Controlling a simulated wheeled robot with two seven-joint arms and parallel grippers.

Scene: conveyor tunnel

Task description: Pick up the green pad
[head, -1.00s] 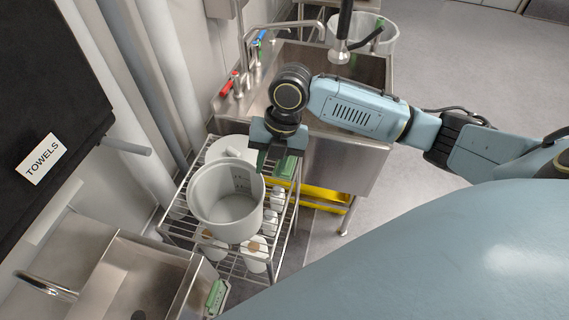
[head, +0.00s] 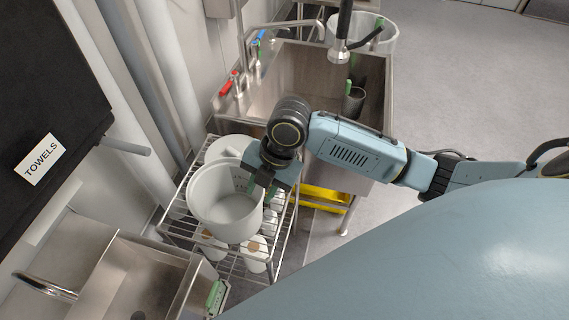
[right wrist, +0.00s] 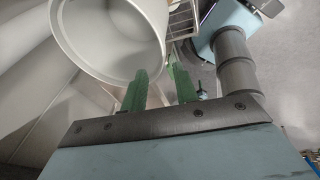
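My right gripper (head: 262,190) is over the right rim of a grey pot (head: 222,213), well above and right of that item. In the right wrist view its two green fingers (right wrist: 160,90) are apart. One overlaps the pot's rim (right wrist: 100,70) and the other is outside it. Nothing is visibly held, and I cannot tell whether they touch the pot.
The pot stands on a wire rack (head: 275,235) with several white bottles below. A small sink (head: 150,285) is at the lower left. A large sink (head: 290,85) with a dark cup (head: 353,101) is behind the rack. Open floor (head: 460,100) lies to the right.

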